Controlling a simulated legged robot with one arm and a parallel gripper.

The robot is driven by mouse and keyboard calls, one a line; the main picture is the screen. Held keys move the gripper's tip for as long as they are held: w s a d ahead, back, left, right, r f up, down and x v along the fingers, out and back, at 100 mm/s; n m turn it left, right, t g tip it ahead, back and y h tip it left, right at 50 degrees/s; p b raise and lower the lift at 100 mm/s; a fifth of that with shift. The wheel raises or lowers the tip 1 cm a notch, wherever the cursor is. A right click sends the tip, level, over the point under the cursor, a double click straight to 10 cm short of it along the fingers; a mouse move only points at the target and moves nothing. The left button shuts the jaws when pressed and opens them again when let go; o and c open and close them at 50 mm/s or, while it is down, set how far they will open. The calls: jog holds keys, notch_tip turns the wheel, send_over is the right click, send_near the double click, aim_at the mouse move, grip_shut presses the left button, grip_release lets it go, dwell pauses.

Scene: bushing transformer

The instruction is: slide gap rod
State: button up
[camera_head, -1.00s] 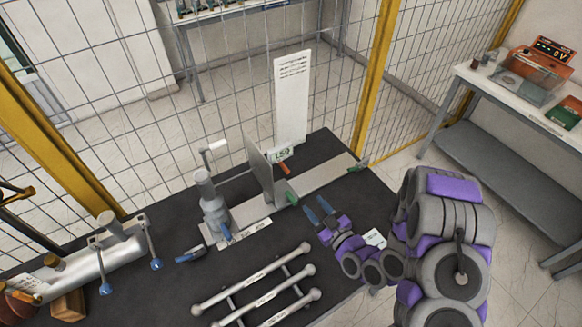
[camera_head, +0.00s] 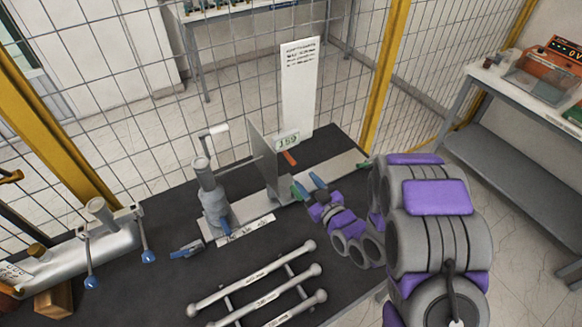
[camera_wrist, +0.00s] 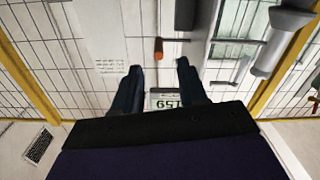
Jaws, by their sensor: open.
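The gap fixture stands on the dark table: a grey post with a white crank (camera_head: 213,195), a thin upright plate (camera_head: 263,163) and a flat rail (camera_head: 335,167). An orange-red handle (camera_head: 289,158) sticks out beside a small green display (camera_head: 287,141). My gripper (camera_head: 309,186) is open and empty in front of the plate, its blue fingers close to a green knob (camera_head: 297,192); contact cannot be told. In the wrist view the orange handle (camera_wrist: 158,48) shows between and beyond my open fingers (camera_wrist: 160,68), with the display (camera_wrist: 165,99) between them.
Several labelled ball-ended rods (camera_head: 253,281) lie on a rack at the table's front. A grey cylinder with blue-knobbed levers (camera_head: 120,238) is at the left. A white sign (camera_head: 299,90) stands behind the fixture, before a mesh fence (camera_head: 235,105). A bench (camera_head: 510,100) is at right.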

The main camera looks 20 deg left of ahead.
aim_at(291, 161)
jog(key=b+x, duration=0.1)
jog(key=x, duration=0.2)
jog(key=b+x, duration=0.1)
jog(key=x, duration=0.2)
jog(key=b+x, duration=0.1)
jog(key=x, duration=0.3)
jog(key=shift+w+d+r, duration=0.1)
jog(key=shift+r, duration=0.2)
jog(key=shift+c, duration=0.3)
grip_shut()
